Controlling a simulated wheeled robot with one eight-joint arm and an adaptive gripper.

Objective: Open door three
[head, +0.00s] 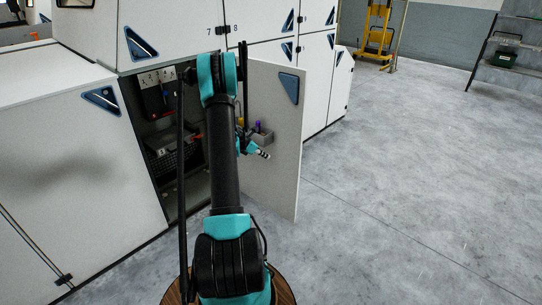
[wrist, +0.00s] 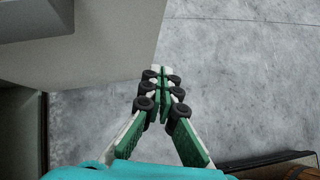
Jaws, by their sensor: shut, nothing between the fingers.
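A white cabinet door (head: 283,170) with a blue triangular handle (head: 289,88) stands swung well out from the white machine. I see no readable number on it, so I cannot tell its number. To its left is an open compartment (head: 170,195), partly hidden behind my arm. My gripper (head: 265,155) is in front of the door's face, below a small grey holder; I cannot tell whether it touches the door. In the wrist view my gripper (wrist: 160,75) is shut and empty, with its fingertips together over grey floor. A pale panel (wrist: 85,40), perhaps the door, fills the upper left.
Sockets (head: 155,78) and a dark box show inside the compartment. Shut panels flank it, including the left one (head: 65,150); upper doors are marked 7 and 8. Open concrete floor (head: 430,180) lies right. A yellow lifter (head: 376,32) and a shelf (head: 510,55) stand far back.

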